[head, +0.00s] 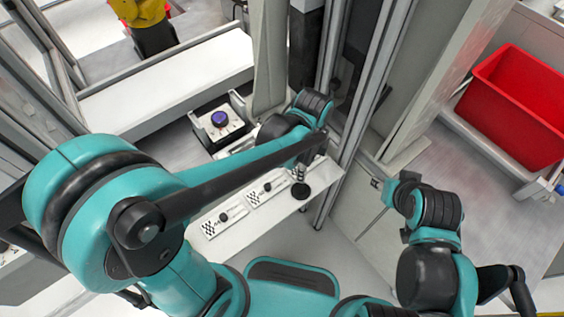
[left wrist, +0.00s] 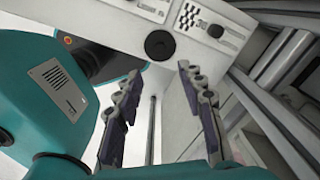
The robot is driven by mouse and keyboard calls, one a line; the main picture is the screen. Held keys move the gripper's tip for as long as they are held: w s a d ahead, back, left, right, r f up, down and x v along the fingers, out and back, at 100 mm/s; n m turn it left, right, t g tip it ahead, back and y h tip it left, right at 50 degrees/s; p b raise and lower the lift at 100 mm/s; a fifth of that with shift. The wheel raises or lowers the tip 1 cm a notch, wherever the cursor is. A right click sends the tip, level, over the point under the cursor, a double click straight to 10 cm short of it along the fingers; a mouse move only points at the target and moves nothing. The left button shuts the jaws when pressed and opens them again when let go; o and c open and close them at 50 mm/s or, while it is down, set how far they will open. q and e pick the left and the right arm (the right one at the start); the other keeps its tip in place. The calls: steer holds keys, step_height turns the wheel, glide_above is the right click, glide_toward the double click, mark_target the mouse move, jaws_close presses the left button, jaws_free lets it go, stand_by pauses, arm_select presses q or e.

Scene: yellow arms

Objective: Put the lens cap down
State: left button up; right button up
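A round black disc, which looks like the lens cap (head: 301,190), lies flat near the right end of a white shelf (head: 284,203). In the left wrist view the disc (left wrist: 160,45) sits by the shelf's corner, beyond my fingertips. My left gripper (head: 300,172) is over that end of the shelf. Its two fingers (left wrist: 160,75) are spread apart with nothing between them. A device with a purple round lens (head: 220,118) stands in a tray behind the shelf. My right gripper (head: 385,190) is at the right, away from the shelf; its fingers are not clear.
Two white cards with checker patterns and black knobs, the left card (head: 222,218) and right card (head: 268,188), lie on the shelf. Metal posts (head: 345,110) rise just right of it. A red bin (head: 520,105) stands at the far right. A yellow machine (head: 150,25) is at the back left.

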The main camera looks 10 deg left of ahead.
arm_select(q)
steer(key=s+a+r+n+t, duration=0.2)
steer(key=a+r+n+t, duration=0.1)
steer(key=a+n, duration=0.4)
steer(key=s+a+r+n+t, duration=0.3)
steer(key=a+n, duration=0.5)
steer(key=n, duration=0.4)
step_height(320, 180, up, 2)
steer(key=shift+t, duration=0.6)
